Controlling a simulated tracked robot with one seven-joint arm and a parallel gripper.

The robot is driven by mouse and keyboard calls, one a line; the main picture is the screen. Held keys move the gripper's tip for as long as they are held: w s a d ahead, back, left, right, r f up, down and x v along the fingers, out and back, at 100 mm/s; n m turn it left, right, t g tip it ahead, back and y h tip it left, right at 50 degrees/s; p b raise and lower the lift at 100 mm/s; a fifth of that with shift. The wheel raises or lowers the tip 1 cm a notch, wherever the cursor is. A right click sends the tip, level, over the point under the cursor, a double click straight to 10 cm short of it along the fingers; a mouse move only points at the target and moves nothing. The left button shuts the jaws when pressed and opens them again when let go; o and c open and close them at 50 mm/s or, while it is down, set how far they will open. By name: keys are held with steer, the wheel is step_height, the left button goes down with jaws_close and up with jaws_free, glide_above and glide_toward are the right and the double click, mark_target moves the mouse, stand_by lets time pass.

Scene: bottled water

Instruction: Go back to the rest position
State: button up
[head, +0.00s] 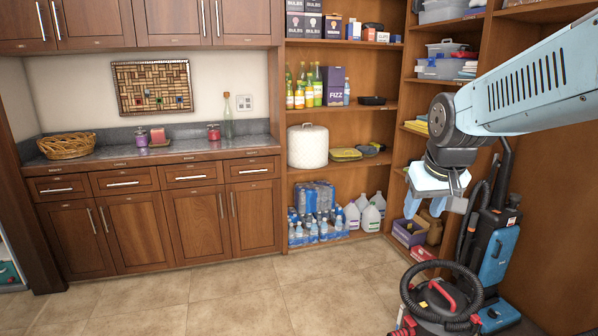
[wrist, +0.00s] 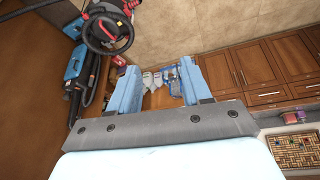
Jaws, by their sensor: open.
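My gripper (head: 425,205) hangs at the end of my blue arm on the right side of the head view, with its fingers pointing down. In the wrist view its two blue fingers (wrist: 160,85) are spread apart with nothing between them. The gripper is open and empty, in the air in front of the wooden shelves. Packs of bottled water (head: 317,200) and small bottles (head: 318,232) are on the lowest shelf, left of the gripper. White jugs (head: 370,216) stand right of the bottles.
A blue upright vacuum (head: 495,250) and a red canister vacuum with a black hose (head: 440,300) stand at the lower right, below my arm. Wooden cabinets with a counter (head: 190,150) line the back left. The tiled floor (head: 230,300) is clear in front of them.

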steer(key=s+a+r, duration=0.1)
steer(key=s, duration=1)
steer(key=shift+s+a+r+t, duration=0.2)
steer(key=shift+s+r+t, duration=0.1)
steer(key=shift+r+t, duration=0.1)
